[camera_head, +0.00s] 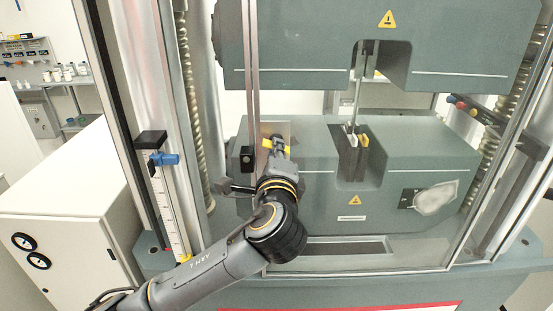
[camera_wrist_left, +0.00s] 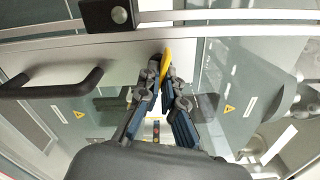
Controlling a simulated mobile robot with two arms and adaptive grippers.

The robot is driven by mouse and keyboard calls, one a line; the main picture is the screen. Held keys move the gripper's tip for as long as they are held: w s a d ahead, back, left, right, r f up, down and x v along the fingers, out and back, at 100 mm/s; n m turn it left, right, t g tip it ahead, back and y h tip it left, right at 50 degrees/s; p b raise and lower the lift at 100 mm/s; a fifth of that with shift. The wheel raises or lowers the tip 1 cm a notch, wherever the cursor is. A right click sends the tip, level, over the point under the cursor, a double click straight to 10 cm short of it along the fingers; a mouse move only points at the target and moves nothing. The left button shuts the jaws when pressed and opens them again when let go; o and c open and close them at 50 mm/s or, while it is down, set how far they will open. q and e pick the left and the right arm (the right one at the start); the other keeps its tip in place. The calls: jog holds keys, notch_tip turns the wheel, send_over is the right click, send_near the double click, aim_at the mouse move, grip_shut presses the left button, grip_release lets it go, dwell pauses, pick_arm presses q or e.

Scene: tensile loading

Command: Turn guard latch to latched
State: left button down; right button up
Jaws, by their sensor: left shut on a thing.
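The guard latch is a small yellow lever (camera_wrist_left: 165,62) on a pale plate of the guard's frame. In the head view its yellow part (camera_head: 267,143) shows beside the vertical frame bar. My left gripper (camera_head: 279,146) reaches it from below. In the left wrist view its two fingertips (camera_wrist_left: 167,72) are close around the yellow lever, which stands slightly tilted between them. The gripper is shut on the lever, and the fingers hide its lower part. The latch's pivot is not clear to see. My right gripper is in neither view.
The wrist view shows a black bar handle (camera_wrist_left: 52,88) left of the gripper and a black block (camera_wrist_left: 108,15) above. Behind the clear guard stand the machine's lower grey block (camera_head: 310,190) and upper block (camera_head: 300,45). A white cabinet (camera_head: 70,205) stands at left.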

pick_arm(q)
jog(key=shift+f+n+b, duration=0.1)
jog(key=shift+n+b, duration=0.65)
jog(key=shift+n, duration=1.15)
jog(key=c, duration=1.5)
grip_release()
jog(key=s, duration=1.2)
